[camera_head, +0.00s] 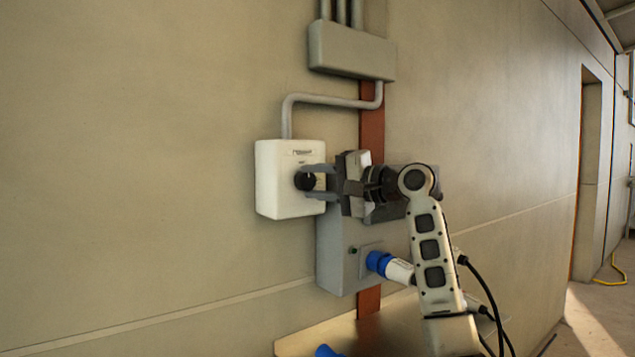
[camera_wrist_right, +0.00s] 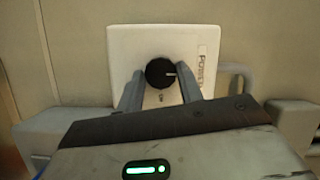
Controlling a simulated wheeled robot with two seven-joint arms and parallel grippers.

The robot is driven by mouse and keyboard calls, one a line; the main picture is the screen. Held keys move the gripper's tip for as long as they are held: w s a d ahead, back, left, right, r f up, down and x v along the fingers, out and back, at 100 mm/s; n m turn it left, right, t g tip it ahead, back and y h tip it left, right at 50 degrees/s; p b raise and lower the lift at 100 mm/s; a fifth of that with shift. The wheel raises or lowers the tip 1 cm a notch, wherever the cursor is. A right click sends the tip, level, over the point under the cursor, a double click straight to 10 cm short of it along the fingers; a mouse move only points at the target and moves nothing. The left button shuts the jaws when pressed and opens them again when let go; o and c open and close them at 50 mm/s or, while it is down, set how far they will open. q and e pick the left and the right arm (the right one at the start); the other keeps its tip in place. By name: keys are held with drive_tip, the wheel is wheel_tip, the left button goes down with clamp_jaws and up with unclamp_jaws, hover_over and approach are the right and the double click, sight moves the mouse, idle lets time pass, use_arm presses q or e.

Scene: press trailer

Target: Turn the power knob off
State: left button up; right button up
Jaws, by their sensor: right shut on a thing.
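The power knob (camera_head: 305,181) is a round black knob on the front of a white box (camera_head: 270,195) mounted on the wall. My right gripper (camera_head: 316,182) reaches it from the right and is shut on it, one finger above and one below. In the right wrist view the knob (camera_wrist_right: 159,72) sits between the two grey fingers. Its white mark points right, towards the printed POWER label (camera_wrist_right: 205,68). My left gripper is not in view.
A grey box (camera_head: 340,262) with a blue-and-white plug (camera_head: 390,266) is right of and below the white box. A conduit (camera_head: 330,100) runs up to a grey junction box (camera_head: 352,50). The wall to the left is bare. A ledge (camera_head: 310,343) lies below.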

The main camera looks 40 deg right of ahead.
drive_tip(key=shift+r, duration=0.1)
drive_tip(key=o, duration=1)
drive_tip(key=shift+s, duration=0.1)
drive_tip(key=shift+s+d, duration=0.15)
drive_tip(key=shift+s, duration=0.1)
use_arm(q)
drive_tip(key=b, duration=0.2)
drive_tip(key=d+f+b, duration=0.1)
drive_tip(key=b, duration=0.2)
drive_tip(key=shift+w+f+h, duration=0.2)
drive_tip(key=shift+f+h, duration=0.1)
use_arm(e)
drive_tip(key=v, duration=1.5)
drive_tip(key=shift+s, duration=0.15)
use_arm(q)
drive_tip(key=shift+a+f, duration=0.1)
